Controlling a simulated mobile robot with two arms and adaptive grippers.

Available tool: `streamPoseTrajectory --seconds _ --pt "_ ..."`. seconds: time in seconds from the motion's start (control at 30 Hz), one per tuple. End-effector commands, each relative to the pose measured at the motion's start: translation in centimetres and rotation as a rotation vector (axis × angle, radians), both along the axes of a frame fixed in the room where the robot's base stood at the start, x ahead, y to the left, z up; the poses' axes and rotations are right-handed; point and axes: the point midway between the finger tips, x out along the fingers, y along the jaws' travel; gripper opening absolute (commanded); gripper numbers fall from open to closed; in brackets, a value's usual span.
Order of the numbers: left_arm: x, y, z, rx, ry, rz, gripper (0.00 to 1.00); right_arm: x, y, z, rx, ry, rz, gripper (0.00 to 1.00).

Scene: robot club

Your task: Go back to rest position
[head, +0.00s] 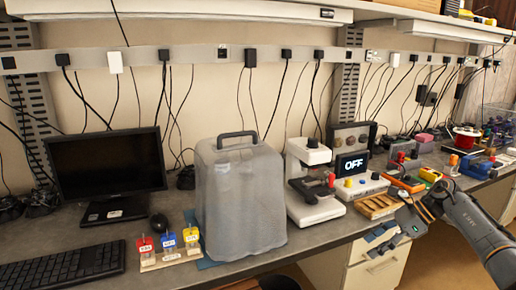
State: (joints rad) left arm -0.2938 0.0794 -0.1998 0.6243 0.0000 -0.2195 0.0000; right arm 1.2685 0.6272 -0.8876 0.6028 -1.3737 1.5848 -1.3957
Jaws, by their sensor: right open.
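My right gripper (380,240) is at the lower right, with its arm coming in from the right edge. Its dark fingers are apart and nothing shows between them. It hangs in front of the workbench (330,238), over the white drawer cabinet below. It is apart from the wooden tray (376,206) on the bench behind it. My left gripper is not in view.
A grey covered box with a handle (240,200) stands mid-bench. A white microscope (312,185) and a device reading OFF (352,165) are right of it. A monitor (106,165), keyboard (62,268) and coloured switches (168,242) are left.

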Motion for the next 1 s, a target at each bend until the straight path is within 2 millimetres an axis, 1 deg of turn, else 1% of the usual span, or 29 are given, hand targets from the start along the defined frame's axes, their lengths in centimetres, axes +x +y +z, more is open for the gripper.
streamPoseTrajectory --seconds 0.03,0.07,0.13,0.17,0.2,0.23,0.27,0.3,0.33,0.37,0.4,0.47,0.5,0.57,0.6,0.67,0.7,0.77,0.8,0.87,0.9,0.93,0.97,1.0 --pt "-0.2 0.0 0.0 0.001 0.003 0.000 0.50 0.3 1.9 -2.4 0.067 0.032 -0.050 0.52" --pt "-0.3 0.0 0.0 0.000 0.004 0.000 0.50 0.5 3.0 -3.6 0.113 0.050 -0.091 0.52" --pt "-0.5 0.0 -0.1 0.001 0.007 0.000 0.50 1.1 5.9 -6.9 0.251 0.114 -0.218 0.52" --pt "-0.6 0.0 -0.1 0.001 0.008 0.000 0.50 1.2 7.2 -8.5 0.318 0.154 -0.288 0.52" --pt "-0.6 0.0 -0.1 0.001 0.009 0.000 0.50 1.4 8.7 -10.8 0.414 0.214 -0.390 0.52" --pt "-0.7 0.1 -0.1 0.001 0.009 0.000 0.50 1.4 9.7 -12.6 0.486 0.266 -0.474 0.52" --pt "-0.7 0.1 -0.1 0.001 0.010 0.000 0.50 1.3 10.4 -14.3 0.558 0.322 -0.562 0.52" --pt "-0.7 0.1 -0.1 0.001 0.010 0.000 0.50 1.1 11.2 -16.8 0.650 0.402 -0.684 0.52" --pt "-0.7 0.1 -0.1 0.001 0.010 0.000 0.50 0.8 11.6 -18.8 0.717 0.466 -0.780 0.52" --pt "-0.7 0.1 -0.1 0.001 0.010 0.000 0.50 0.3 11.7 -20.9 0.782 0.531 -0.880 0.52" --pt "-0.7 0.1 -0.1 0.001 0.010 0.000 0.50 -0.5 11.7 -23.8 0.864 0.624 -1.017 0.52" --pt "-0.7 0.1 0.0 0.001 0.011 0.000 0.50 -2.2 11.3 -28.0 0.971 0.752 -1.215 0.52" --pt "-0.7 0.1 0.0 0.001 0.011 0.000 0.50 -3.5 11.0 -30.7 1.030 0.831 -1.339 0.52" --pt "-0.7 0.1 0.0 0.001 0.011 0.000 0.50 -5.8 10.3 -34.5 1.104 0.937 -1.515 0.52" --pt "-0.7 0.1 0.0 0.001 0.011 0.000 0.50 -7.6 9.7 -37.0 1.145 1.001 -1.629 0.52" --pt "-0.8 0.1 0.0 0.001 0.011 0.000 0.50 -10.5 9.1 -40.5 1.198 1.092 -1.793 0.52" --pt "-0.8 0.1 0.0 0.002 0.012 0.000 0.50 -12.6 8.6 -42.7 1.229 1.145 -1.901 0.52" --pt "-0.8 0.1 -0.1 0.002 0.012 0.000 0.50 -16.0 8.0 -45.8 1.267 1.218 -2.057 0.52" --pt "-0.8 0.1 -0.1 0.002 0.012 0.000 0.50 -18.4 7.7 -47.7 1.289 1.262 -2.161 0.52" --pt "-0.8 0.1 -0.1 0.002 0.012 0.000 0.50 -22.1 7.2 -50.4 1.317 1.321 -2.316 0.52" --pt "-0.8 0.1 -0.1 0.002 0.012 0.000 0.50 -24.7 7.0 -52.1 1.330 1.355 -2.419 0.52" --pt "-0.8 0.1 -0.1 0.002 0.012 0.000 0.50 -26.8 6.9 -53.2 -1.331 -1.370 2.483 0.52" --pt "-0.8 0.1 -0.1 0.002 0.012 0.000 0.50 -28.8 6.8 -54.3 -1.278 -1.327 2.444 0.52" --pt "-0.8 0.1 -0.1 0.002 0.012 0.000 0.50 -31.6 6.7 -55.7 -1.209 -1.270 2.391 0.52"
